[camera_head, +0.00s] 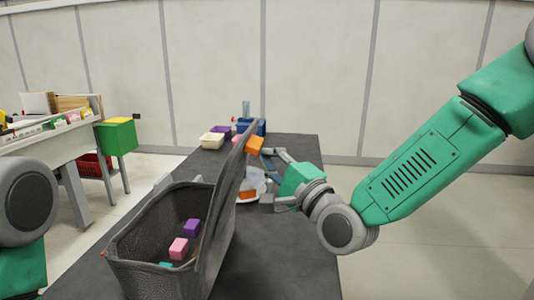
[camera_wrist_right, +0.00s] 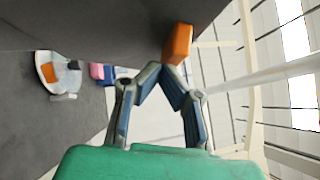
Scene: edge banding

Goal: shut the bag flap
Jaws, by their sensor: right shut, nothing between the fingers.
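The dark grey mesh bag (camera_head: 150,278) stands open on the table, with purple, pink and teal blocks inside. Its flap (camera_head: 228,185) stands up steeply along the bag's right side, with an orange tab (camera_head: 254,144) near the top edge. My right gripper (camera_head: 268,162) is on the flap's right, outer side, close to the tab. In the right wrist view its fingers (camera_wrist_right: 163,70) are closed together and empty, just beside the orange tab (camera_wrist_right: 178,45); whether they touch is unclear. The flap (camera_wrist_right: 100,25) fills the top left there. My left gripper is out of view.
The dark table (camera_head: 285,265) is clear at the front right. Behind the flap are a cream block (camera_head: 211,140), a purple block (camera_head: 220,130) and a blue container (camera_head: 259,127). A white dish (camera_wrist_right: 42,62) with an orange piece lies near my right gripper. A cart stands far left.

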